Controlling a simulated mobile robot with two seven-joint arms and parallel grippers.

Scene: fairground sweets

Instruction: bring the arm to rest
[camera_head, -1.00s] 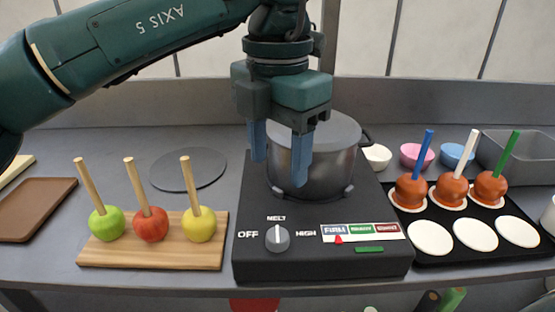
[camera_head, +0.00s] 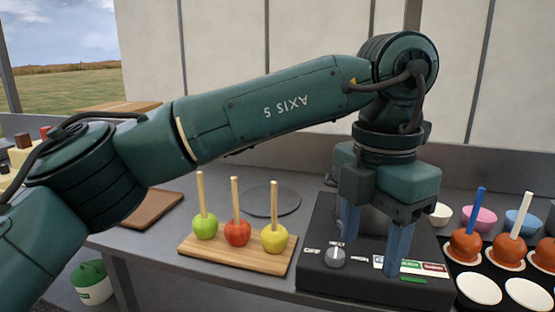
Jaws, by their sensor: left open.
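My left gripper (camera_head: 373,247) is open and empty, its two blue fingers pointing down. In the picture it stands in front of the black hot plate (camera_head: 318,268) and hides most of the pot on it. I cannot tell its exact height above the plate. My left arm (camera_head: 270,108) comes in from the left and reaches across the scene. My right gripper is not in view.
A wooden board (camera_head: 230,256) holds green, red and yellow apples on sticks. Coated apples (camera_head: 466,244) stand on a black tray (camera_head: 502,272) at the right, by small bowls (camera_head: 479,218). A round grey disc (camera_head: 272,201) lies behind the board. A green-lidded bucket (camera_head: 92,284) stands low left.

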